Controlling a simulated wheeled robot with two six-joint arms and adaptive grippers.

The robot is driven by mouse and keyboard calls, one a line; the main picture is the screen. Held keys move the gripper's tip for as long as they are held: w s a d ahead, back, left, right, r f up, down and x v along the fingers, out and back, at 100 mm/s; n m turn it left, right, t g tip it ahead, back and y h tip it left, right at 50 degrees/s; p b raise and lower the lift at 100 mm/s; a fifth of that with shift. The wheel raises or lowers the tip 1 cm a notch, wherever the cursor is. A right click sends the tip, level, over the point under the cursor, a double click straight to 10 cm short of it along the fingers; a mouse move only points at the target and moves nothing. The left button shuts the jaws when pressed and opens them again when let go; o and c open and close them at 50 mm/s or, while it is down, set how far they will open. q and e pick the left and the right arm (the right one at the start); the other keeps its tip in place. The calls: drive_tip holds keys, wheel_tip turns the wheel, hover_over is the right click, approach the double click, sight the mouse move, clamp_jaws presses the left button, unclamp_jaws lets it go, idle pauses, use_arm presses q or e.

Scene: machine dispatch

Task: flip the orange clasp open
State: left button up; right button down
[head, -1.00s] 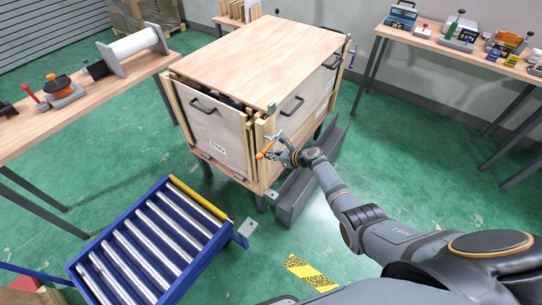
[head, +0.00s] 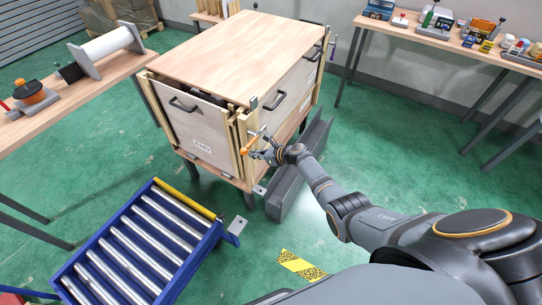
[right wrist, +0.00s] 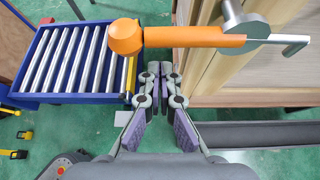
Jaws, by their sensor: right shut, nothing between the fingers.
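The orange clasp (head: 253,144) is on the near corner of the wooden crate (head: 207,133). In the right wrist view the clasp (right wrist: 180,38) is an orange lever with a round knob at its left end, a grey pivot disc and a bent metal hook at its right. My right gripper (head: 259,154) is just below the clasp in the head view. In the wrist view its fingertips (right wrist: 160,68) are together, with nothing between them, close below the lever; I cannot tell whether they touch it. My left gripper is not in view.
A blue roller conveyor (head: 140,248) stands at the lower left of the crate. A dark grey channel (head: 298,170) lies beside the crate's right side. Workbenches with tools (head: 455,35) stand at left and back right. Green floor is free at the right.

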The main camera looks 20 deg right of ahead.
use_arm(q)
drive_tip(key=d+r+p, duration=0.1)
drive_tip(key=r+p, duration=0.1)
drive_tip(key=p, duration=0.1)
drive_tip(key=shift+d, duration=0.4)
use_arm(e)
drive_tip(key=f+v, duration=0.1)
drive_tip(key=v, duration=0.8)
drive_tip(key=shift+s+d, duration=0.4)
drive_tip(key=shift+s, duration=0.15)
